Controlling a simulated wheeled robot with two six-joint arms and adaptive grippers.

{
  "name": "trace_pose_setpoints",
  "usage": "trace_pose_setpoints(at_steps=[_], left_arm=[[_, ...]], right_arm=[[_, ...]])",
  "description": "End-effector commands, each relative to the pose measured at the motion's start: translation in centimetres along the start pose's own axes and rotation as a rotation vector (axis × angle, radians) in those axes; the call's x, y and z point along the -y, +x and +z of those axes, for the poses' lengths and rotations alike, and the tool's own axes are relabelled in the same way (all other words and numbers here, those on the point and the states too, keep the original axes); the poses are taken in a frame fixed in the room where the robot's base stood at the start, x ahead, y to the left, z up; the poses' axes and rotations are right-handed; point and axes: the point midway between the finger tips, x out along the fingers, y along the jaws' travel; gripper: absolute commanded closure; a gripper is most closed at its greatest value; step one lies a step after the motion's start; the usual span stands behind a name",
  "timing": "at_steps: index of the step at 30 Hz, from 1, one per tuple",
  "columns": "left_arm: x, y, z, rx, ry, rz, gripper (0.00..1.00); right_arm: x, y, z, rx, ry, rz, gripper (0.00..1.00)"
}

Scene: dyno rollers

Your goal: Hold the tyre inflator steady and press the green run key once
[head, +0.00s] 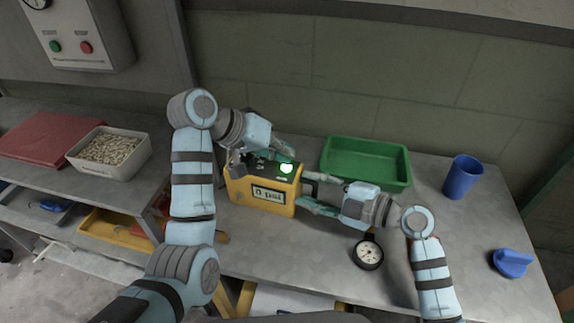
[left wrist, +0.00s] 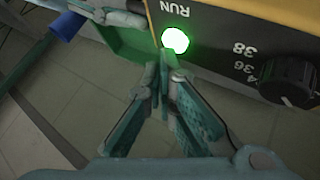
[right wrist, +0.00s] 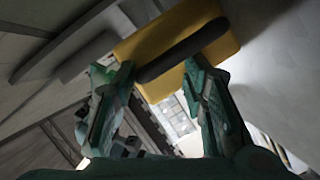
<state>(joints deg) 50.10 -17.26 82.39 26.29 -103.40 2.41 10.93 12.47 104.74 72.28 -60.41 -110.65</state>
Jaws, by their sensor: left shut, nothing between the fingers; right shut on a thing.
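The tyre inflator (head: 262,193) is a yellow box with a dark top and a display, upright on the bench. Its run key (head: 286,168) glows green; it also shows in the left wrist view (left wrist: 175,40) beside the word RUN and a black dial (left wrist: 288,80). My left gripper (left wrist: 164,58) is shut and empty, its fingertips at the edge of the key; I cannot tell whether they touch it. My right gripper (right wrist: 158,78) is shut on the inflator's dark side handle (right wrist: 182,50), at the inflator's right side in the head view.
A green tray (head: 366,163) stands behind my right gripper. A blue cup (head: 462,177), a blue object (head: 512,263) and a round gauge (head: 368,254) are on the bench to the right. A bin of pale pieces (head: 108,152) stands on the left bench.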

Motion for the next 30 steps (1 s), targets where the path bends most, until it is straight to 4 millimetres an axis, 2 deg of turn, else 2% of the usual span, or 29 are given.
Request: trace_pose_setpoints(at_steps=[1,15,30], left_arm=[[-0.1,-0.1,-0.1,-0.001,0.001,0.000,1.00],[-0.5,-0.7,-0.5,-0.001,0.002,0.000,1.00],[-2.9,-3.9,-2.9,-0.001,0.002,0.000,1.00]], right_arm=[[1.3,-0.1,0.6,0.012,0.007,-0.031,1.00],[1.3,-0.1,0.6,0.012,0.007,-0.031,1.00],[1.3,-0.1,0.6,0.012,0.007,-0.031,1.00]])
